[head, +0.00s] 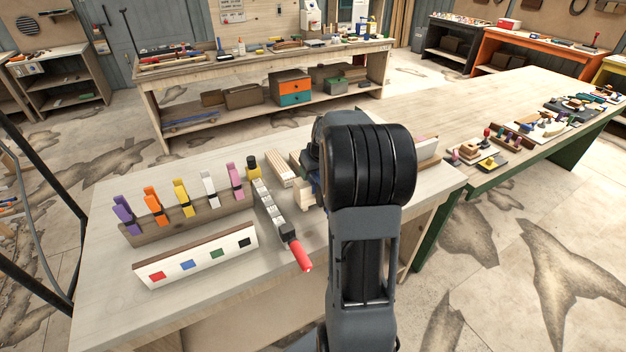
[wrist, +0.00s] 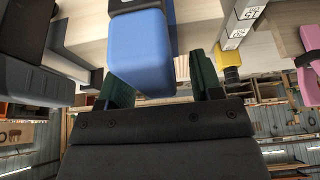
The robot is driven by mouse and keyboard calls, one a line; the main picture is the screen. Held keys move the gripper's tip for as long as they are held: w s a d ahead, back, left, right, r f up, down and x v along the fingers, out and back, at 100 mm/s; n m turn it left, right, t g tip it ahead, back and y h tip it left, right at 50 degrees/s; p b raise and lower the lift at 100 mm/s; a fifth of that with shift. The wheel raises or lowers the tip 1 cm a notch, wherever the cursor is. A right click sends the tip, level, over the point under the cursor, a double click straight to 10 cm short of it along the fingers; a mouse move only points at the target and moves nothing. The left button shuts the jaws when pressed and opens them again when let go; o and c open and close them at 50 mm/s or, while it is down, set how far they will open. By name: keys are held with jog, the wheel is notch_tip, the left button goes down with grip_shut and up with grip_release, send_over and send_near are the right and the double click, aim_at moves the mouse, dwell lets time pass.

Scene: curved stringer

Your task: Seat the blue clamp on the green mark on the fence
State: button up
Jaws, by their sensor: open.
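The blue clamp (wrist: 140,50) fills the upper middle of the wrist view, its rounded blue end close to the camera. My gripper (wrist: 160,85) is open, with one dark green finger on each side of the blue end. I cannot tell whether either finger touches it. In the head view my arm hides the gripper and most or all of the clamp. The fence (head: 198,262) is a long white-faced board on the near left of the bench. Its green mark (head: 217,253) lies between a blue square and a black one, and is bare.
A wooden rail (head: 190,226) behind the fence holds purple, orange, yellow, white and pink clamps upright. A red-handled tool (head: 300,255) lies right of the fence, with a yellow and black item (head: 253,168) behind it. The bench (head: 110,300) is clear in front of the fence.

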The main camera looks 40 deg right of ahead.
grip_shut()
dwell(0.5)
jog(key=shift+r, duration=0.1)
